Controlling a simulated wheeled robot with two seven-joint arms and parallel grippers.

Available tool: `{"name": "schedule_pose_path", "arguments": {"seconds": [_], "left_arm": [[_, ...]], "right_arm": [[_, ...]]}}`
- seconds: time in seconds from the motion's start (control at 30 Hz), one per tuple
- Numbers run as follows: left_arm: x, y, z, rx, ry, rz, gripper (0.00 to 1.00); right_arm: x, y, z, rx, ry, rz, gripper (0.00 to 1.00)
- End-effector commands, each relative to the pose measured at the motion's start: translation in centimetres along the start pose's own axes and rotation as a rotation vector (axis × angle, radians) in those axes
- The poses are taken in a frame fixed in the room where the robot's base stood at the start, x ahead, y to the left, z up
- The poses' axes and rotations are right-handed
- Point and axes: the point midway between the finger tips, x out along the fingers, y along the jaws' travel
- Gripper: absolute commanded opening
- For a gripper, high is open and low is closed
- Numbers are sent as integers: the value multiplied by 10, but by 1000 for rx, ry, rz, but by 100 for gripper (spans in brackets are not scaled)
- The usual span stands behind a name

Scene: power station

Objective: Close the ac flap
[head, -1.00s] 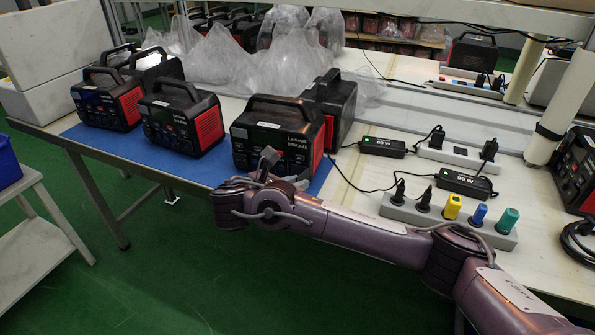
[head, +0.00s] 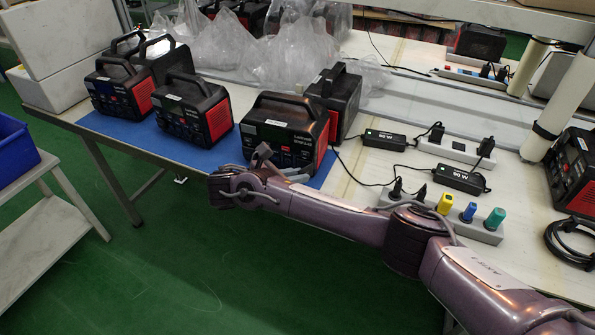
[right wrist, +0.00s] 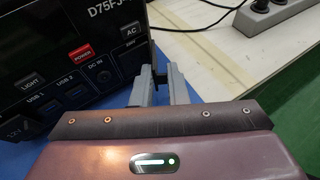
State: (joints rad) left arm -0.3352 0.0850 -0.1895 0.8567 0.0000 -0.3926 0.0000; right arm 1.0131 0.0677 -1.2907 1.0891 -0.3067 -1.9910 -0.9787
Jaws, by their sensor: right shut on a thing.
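The black power station (head: 285,135) with red side panels stands at the front edge of the blue mat. In the right wrist view its dark front panel (right wrist: 85,55) shows LIGHT, USB, DC IN, a red POWER label and an AC label. My right gripper (head: 270,160) is at the lower right of that front. In the right wrist view its two grey fingers (right wrist: 158,76) are nearly together on a thin dark piece beside the AC label, apparently the AC flap (right wrist: 158,62). The fingers hide most of it, so its angle cannot be told. My left gripper is not in view.
Several similar power stations stand on the blue mat (head: 157,140) to the left and behind. A grey power strip (head: 482,231) with coloured plugs, adapters and cables lies to the right. Clear plastic bags (head: 225,50) lie behind. Green floor is free in front of the table.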

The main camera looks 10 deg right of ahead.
Motion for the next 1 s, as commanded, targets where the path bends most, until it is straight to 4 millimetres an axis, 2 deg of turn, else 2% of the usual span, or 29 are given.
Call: {"name": "schedule_pose_path", "arguments": {"seconds": [0.13,0.3,0.37,0.7,1.0], "left_arm": [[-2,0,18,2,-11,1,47],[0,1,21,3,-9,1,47],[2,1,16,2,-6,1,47],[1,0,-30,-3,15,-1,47],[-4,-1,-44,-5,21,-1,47]], "right_arm": [[-3,3,-2,19,2,-60,0],[-2,9,-4,56,1,-146,0],[-1,11,-5,69,0,-176,0],[0,18,-4,122,-2,-295,0],[-1,18,-2,130,-1,-324,0]]}}
